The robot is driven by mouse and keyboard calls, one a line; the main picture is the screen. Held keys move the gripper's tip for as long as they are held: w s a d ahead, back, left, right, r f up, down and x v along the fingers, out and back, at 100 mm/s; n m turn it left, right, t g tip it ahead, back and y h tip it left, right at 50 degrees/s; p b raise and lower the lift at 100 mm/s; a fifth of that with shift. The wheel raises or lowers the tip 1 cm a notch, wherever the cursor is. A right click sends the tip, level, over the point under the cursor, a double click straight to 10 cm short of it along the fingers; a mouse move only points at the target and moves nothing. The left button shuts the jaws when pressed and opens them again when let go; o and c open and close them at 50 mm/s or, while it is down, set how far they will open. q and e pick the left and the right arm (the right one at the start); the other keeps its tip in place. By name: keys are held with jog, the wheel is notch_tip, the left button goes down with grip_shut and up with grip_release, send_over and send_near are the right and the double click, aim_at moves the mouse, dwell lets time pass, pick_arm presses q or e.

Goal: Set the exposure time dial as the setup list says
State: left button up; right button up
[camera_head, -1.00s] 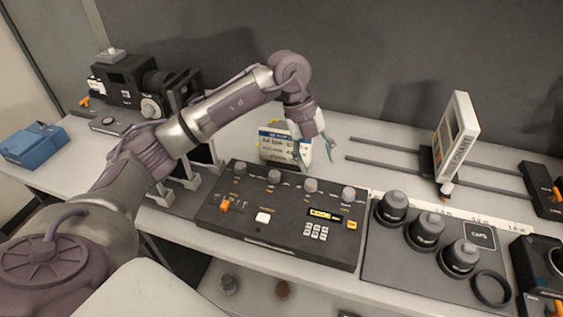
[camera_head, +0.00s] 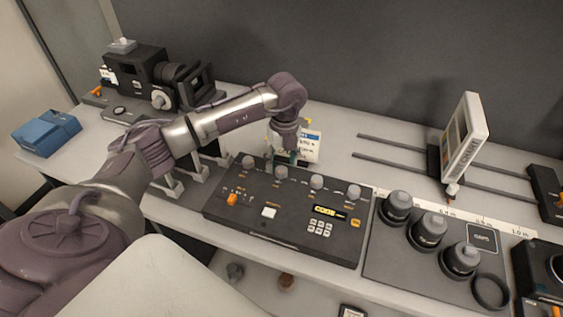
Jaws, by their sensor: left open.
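A black control panel (camera_head: 290,235) lies on the bench with a row of several grey dials along its back edge. The leftmost is a dial (camera_head: 248,161), then a second dial (camera_head: 281,172), a third dial (camera_head: 316,183) and a rightmost dial (camera_head: 354,191). Their labels are too small to read, so I cannot tell which is exposure time. My left gripper (camera_head: 281,158) is open, pointing down at the second dial; I cannot tell whether it touches it. A white card with printed lines (camera_head: 308,147) stands behind the panel, partly hidden by the gripper; its text is unreadable. My right gripper is not in view.
The panel has an orange switch (camera_head: 232,199), a white button (camera_head: 268,212), a yellow display (camera_head: 325,211) and a keypad (camera_head: 319,228). Right of it is a mat (camera_head: 392,268) with black capped cylinders. A tilted white sign (camera_head: 463,140) stands behind, on rails.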

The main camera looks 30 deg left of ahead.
pick_arm(q)
jog(key=shift+f, duration=0.95)
jog(key=shift+c, duration=0.2)
grip_shut()
